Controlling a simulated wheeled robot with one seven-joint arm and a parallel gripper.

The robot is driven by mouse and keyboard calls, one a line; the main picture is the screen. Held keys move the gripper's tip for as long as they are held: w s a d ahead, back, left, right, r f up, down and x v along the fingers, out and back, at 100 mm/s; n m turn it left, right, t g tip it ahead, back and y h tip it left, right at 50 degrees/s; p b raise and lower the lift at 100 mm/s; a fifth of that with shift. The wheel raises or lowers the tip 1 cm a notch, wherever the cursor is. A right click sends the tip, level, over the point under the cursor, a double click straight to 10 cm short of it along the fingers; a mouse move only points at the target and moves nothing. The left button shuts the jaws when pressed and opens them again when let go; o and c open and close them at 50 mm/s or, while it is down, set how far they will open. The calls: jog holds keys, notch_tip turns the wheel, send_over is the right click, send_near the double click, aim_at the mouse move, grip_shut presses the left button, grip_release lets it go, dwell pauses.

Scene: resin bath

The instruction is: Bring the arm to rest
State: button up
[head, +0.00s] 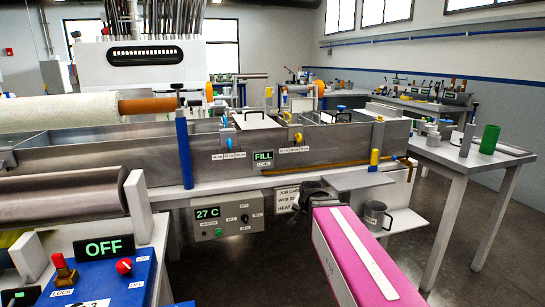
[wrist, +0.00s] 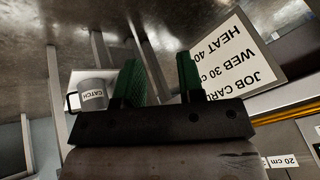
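My arm, with its pink link, reaches forward from the bottom right in the head view. My gripper (head: 312,193) is at its far end, in front of the bath's lower front, close to the job card (head: 285,200). In the wrist view my gripper (wrist: 158,78) has its two green fingers apart with nothing between them. The job card also shows there (wrist: 245,60), behind and beside the right finger. A grey mug labelled CATCH (wrist: 93,93) is left of the fingers; in the head view the mug (head: 375,215) stands right of my gripper. Nothing is held.
The steel bath (head: 115,157) spans the middle, with a FILL display (head: 263,156) and a 27 C control box (head: 227,214) below. A blue OFF panel (head: 112,275) is front left. A side table (head: 470,160) with a green cup (head: 489,139) stands right. Floor between is clear.

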jog(key=s+d+f+n+g, duration=0.2)
jog(key=s+d+f, duration=0.1)
jog(key=s+f, duration=0.3)
jog(key=s+d+f+n+g, duration=0.3)
jog(key=s+f, duration=0.4)
jog(key=f, duration=0.1)
jog(key=shift+s+d+f+g+h, duration=0.2)
jog(key=shift+g+h, duration=0.1)
jog(key=shift+h, duration=0.1)
